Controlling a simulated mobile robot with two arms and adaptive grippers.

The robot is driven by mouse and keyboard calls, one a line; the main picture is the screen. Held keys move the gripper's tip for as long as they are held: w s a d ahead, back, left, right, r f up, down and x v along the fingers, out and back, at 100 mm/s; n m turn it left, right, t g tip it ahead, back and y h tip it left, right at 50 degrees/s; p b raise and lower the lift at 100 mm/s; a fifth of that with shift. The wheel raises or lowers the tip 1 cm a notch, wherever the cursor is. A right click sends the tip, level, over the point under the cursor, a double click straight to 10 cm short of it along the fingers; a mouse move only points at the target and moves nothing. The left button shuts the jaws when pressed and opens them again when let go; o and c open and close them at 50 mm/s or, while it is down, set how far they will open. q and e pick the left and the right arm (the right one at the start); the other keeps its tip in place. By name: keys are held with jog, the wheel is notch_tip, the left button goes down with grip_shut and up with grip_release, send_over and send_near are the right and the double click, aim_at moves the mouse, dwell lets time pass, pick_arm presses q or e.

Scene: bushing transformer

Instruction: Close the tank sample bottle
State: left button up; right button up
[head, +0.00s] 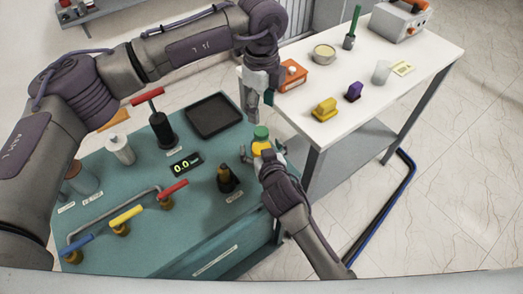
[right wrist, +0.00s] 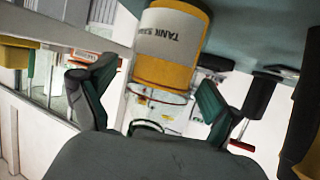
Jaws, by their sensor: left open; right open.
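The tank sample bottle (head: 262,149) shows yellow at the right edge of the teal bench, with a round green cap (head: 261,132) at its upper end in the head view. I cannot tell whether the cap is seated. In the right wrist view the bottle (right wrist: 170,45) has a yellow body, a white label with upside-down lettering and a clear section below. My left gripper (head: 252,113) is open and points down just above the cap. My right gripper (head: 259,158) is open at the bottle; its fingers (right wrist: 152,100) are apart on either side of the clear section.
The teal bench (head: 110,185) carries a black tray (head: 213,116), a red-handled black post (head: 160,128), a digital display (head: 186,165) and several coloured valve handles. A white table (head: 335,75) beyond holds an orange box (head: 291,76) close to my left gripper. A floor gap separates bench and table.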

aim_at(261, 131)
grip_shut()
pick_arm(q)
jog(key=n, duration=0.4)
jog(key=shift+n, duration=0.3)
dwell(0.3)
jog(key=shift+f, duration=4)
